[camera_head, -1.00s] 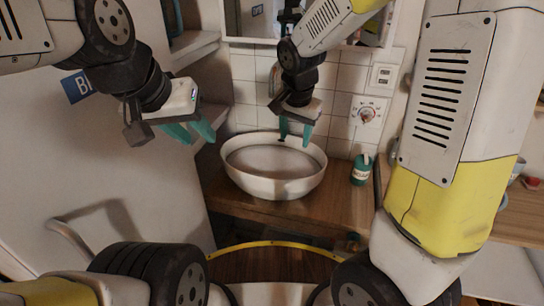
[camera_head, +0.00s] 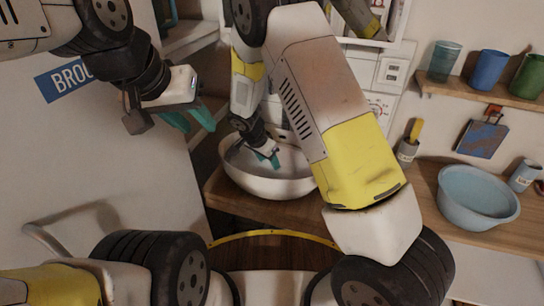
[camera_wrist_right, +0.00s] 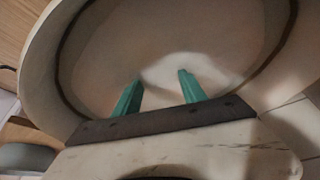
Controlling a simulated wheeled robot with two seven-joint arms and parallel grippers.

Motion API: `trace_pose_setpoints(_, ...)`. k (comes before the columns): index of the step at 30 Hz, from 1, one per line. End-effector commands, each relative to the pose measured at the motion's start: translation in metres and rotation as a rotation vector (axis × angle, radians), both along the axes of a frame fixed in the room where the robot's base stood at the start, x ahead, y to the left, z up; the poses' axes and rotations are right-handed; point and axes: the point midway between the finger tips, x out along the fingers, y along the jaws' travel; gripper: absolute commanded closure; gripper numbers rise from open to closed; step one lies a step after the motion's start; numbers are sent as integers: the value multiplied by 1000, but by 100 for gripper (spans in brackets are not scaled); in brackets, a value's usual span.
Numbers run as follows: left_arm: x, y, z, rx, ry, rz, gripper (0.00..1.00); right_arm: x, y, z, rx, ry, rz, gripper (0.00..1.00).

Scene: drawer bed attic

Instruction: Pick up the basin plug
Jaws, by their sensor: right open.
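I cannot make out a basin plug in either view. The white round basin (camera_head: 262,188) stands on the wooden counter, partly hidden by my right arm. My right gripper (camera_head: 268,160) points down into the basin, over its inside. In the right wrist view its two teal fingers (camera_wrist_right: 160,77) are apart with nothing between them, and the basin (camera_wrist_right: 48,75) fills most of the picture, with a dark line around its inside. My left gripper (camera_head: 192,120) hangs to the left of the basin, its fingers apart and empty.
A shelf (camera_head: 470,92) above holds several cups. A white door (camera_head: 120,160) is at the left. My right arm hides the middle of the counter.

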Motion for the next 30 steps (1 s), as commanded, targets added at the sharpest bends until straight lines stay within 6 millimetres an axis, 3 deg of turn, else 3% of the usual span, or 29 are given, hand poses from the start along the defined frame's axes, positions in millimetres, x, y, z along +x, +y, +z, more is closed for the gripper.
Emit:
trace_pose_setpoints(6, 0, 0, 0, 0, 0, 0, 64, 8, -9, -25, -1, 2, 1, 51)
trace_pose_setpoints(14, 0, 0, 0, 0, 0, 0, 64, 9, -10, -27, 0, 1, 1, 51)
trace_pose_setpoints(22, 0, 0, 0, 0, 0, 0, 64, 9, -10, -27, 0, 1, 1, 100)
trace_pose_setpoints(30, 0, 0, 0, 0, 0, 0, 64, 9, -9, -27, 0, 1, 1, 100)
